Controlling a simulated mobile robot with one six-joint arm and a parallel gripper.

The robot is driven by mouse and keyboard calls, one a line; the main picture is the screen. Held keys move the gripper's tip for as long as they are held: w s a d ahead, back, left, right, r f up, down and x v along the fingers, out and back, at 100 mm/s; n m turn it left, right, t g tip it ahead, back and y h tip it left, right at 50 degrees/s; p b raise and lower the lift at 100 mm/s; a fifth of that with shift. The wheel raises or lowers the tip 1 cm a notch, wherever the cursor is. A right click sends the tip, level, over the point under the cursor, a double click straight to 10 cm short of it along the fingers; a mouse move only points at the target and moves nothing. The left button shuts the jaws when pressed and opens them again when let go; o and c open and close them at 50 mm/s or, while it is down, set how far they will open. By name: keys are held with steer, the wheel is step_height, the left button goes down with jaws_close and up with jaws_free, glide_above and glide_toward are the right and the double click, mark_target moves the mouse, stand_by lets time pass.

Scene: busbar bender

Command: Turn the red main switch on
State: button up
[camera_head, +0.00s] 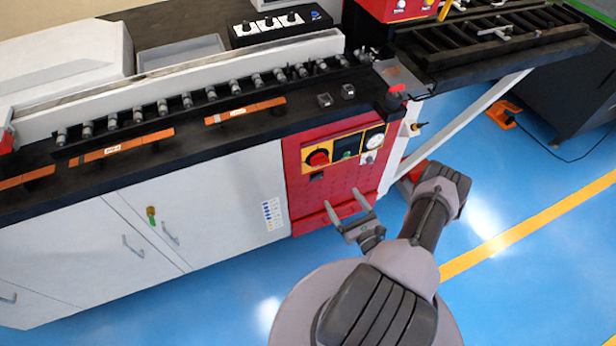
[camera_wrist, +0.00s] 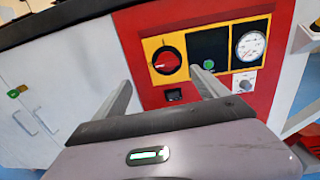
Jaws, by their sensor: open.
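The red main switch (camera_head: 318,158) is a red rotary knob on a black round base with a yellow plate, at the left of the control panel on the machine's red front. It also shows in the wrist view (camera_wrist: 166,61), upper centre, with its handle lying roughly crosswise and slightly tilted. My gripper (camera_head: 347,206) is open and empty, in front of the red panel and below the switch in the head view. In the wrist view its two fingers (camera_wrist: 162,92) point toward the panel, apart from the switch. Nothing covers the switch.
Right of the switch are a dark panel with a green button (camera_wrist: 208,66), a gauge (camera_wrist: 251,46) and a small grey knob (camera_wrist: 243,85). A black socket (camera_wrist: 174,95) sits below. A white diagonal brace (camera_head: 455,122) stands right of the panel. Blue floor is free in front.

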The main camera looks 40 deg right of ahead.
steer(key=s+f+h, duration=0.1)
steer(key=f, duration=0.1)
steer(key=b, duration=0.5)
glide_toward(322, 164)
steer(key=shift+m, duration=0.4)
steer(key=x, duration=0.7)
steer(key=shift+w+f, duration=0.2)
steer(key=shift+w, duration=0.15)
steer(key=shift+w+d+r+g, duration=0.2)
steer(key=shift+w+g, duration=0.1)
steer(key=shift+w, duration=0.25)
steer(key=shift+c, duration=0.2)
steer(key=shift+f, duration=0.1)
steer(key=c, duration=1.3)
steer(key=shift+c, duration=0.2)
